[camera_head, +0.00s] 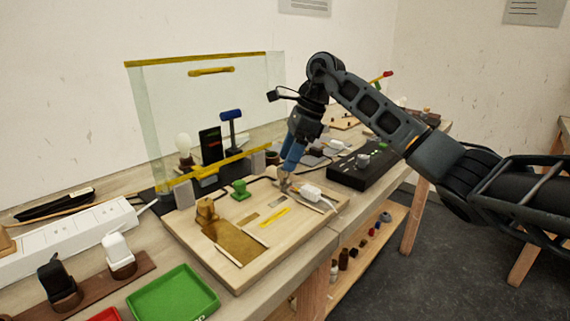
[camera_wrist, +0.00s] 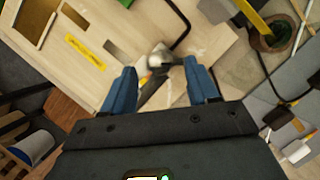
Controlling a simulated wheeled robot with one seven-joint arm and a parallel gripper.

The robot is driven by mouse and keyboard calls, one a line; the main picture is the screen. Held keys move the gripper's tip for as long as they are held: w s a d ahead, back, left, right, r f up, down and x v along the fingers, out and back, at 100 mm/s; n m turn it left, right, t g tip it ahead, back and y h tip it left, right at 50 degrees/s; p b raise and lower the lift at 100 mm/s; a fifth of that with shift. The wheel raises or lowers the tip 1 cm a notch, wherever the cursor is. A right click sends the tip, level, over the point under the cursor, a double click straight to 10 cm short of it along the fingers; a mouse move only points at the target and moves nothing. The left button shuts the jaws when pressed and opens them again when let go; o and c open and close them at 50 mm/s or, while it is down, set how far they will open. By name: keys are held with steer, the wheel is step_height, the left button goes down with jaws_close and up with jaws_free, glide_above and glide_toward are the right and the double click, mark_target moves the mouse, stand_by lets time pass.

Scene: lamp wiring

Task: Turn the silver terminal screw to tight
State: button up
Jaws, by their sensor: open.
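My gripper (camera_head: 287,172) points down over the back right part of the wooden board (camera_head: 185,229). In the wrist view its two blue fingers (camera_wrist: 161,88) are open and apart, with nothing held between them. A small silver-grey piece (camera_wrist: 162,57), likely the silver terminal screw, lies just beyond the fingertips, near the middle of the gap. In the head view a small silvery piece (camera_head: 285,185) shows right below the fingertips. How far the screw is turned cannot be told. A white plug-like block (camera_head: 311,191) with a cable sits just to the right.
A clear panel with yellow edges (camera_head: 205,72) stands behind the board. A green block (camera_head: 239,187) stands on the board, left of my gripper. A black box (camera_head: 365,168) lies to the right. A green tray (camera_head: 173,295) is at the front left.

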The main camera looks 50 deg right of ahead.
mark_target(284, 173)
steer(key=shift+x, duration=1.4)
steer(key=shift+c, duration=0.2)
steer(key=c, duration=1)
